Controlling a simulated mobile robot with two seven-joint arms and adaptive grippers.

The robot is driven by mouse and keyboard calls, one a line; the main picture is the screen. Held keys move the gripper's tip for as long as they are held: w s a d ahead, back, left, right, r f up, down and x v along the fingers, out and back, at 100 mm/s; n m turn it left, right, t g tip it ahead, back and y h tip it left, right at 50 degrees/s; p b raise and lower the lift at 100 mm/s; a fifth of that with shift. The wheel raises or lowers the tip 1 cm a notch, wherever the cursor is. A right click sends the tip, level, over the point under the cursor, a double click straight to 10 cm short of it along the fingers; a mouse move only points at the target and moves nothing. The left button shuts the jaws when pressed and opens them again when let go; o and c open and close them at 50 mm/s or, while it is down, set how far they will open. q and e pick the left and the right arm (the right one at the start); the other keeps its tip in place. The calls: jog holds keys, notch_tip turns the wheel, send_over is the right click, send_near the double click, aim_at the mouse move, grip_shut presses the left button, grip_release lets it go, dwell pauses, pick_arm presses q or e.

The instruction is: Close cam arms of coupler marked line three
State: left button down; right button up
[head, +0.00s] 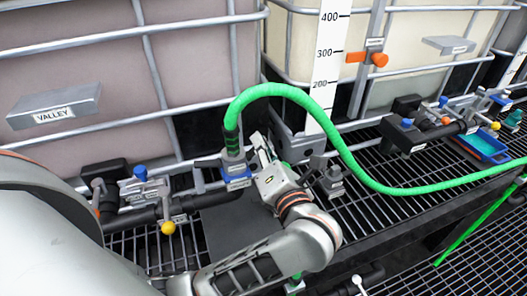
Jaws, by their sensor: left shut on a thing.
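A grey coupler (234,150) stands upright at the end of the green hose (287,91), left of the picture's middle. A blue block with a small white label (238,182) is at its foot; the print is too small to read. My left gripper (262,148) is at the right side of this coupler, shut on what looks like its right cam arm. The fingers and gripper body hide that arm, and its angle cannot be made out. My right gripper is out of view.
Caged tanks stand behind, one with a VALLEY plate (54,112). A valve with a yellow knob (168,228) is at left. Another grey fitting (332,182) stands right of my gripper. The hose arches over the grating (400,205) to the right. A blue tray (482,147) is at far right.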

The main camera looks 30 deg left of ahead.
pick_arm(q)
jog(key=n, duration=0.1)
jog(key=n+b, duration=0.2)
jog(key=shift+s+a+r+n, duration=0.2)
jog(key=shift+s+a+n, duration=0.1)
jog(key=shift+s+a, duration=0.05)
jog(key=shift+s+a+r+n+b, duration=0.15)
jog(key=shift+n+b, duration=0.35)
jog(key=shift+n, duration=0.05)
jog(key=shift+s+a+r+n+b, duration=0.1)
jog(key=shift+n+b, duration=0.4)
jog(key=shift+n, duration=0.05)
jog(key=shift+r, duration=0.1)
jog(key=shift+s+a+r+n, duration=0.1)
jog(key=shift+s+n, duration=0.05)
jog(key=shift+n, duration=0.25)
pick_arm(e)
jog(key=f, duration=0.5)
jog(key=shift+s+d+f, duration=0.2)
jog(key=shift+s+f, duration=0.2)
pick_arm(q)
jog(key=c, duration=2.2)
grip_release()
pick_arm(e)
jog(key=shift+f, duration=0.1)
